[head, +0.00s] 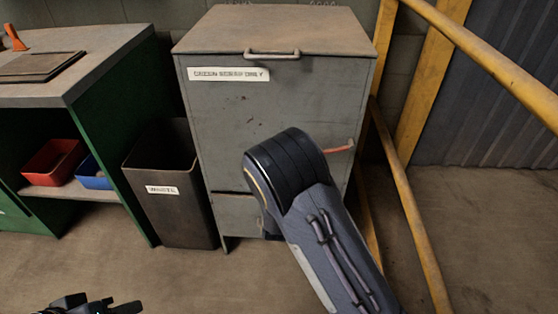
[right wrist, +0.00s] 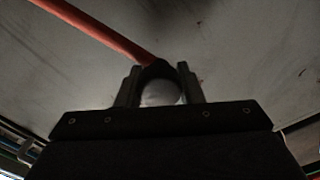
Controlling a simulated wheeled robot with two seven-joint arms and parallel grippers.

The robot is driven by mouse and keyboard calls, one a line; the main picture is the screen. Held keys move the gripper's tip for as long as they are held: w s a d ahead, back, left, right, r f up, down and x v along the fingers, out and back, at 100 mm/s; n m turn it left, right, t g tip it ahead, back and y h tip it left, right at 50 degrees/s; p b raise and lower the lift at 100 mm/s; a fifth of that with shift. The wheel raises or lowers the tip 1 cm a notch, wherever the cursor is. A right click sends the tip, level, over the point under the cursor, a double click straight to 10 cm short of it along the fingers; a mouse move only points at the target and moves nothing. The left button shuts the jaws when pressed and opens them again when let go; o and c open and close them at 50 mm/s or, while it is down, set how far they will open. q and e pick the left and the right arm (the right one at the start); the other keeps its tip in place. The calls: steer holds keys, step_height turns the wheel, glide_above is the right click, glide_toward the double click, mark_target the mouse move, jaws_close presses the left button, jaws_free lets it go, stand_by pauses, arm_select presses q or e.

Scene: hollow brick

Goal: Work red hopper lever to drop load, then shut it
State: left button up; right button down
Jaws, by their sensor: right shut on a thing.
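The grey metal hopper (head: 285,110) stands at the centre, with a lid and a front handle on top and a paper label on its front. A short piece of the red lever (head: 340,147) shows right of my right arm. In the right wrist view the lever (right wrist: 95,27) runs from the upper left to its dark end between the fingers. My right gripper (right wrist: 160,88) is shut on that end; in the head view my own arm hides it. The hopper's lower opening is mostly hidden behind the arm. My left gripper (head: 100,306) is at the bottom left edge, partly cut off, away from the hopper.
A dark labelled bin (head: 172,205) stands left of the hopper. A green workbench (head: 110,120) with a red bin (head: 50,162) and a blue bin (head: 92,173) is farther left. Yellow rails (head: 405,195) stand close on the right. The floor in front is clear.

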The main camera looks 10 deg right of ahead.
steer(key=d+f+n+b, duration=0.2)
steer(key=d+f+n, duration=0.1)
steer(key=f, duration=0.2)
steer(key=shift+s+d+f, duration=0.2)
steer(key=shift+s, duration=0.2)
steer(key=shift+n, duration=0.3)
steer(key=c, duration=1)
jaws_free()
steer(key=shift+d, duration=0.1)
steer(key=v, duration=0.8)
steer(key=shift+p, duration=0.3)
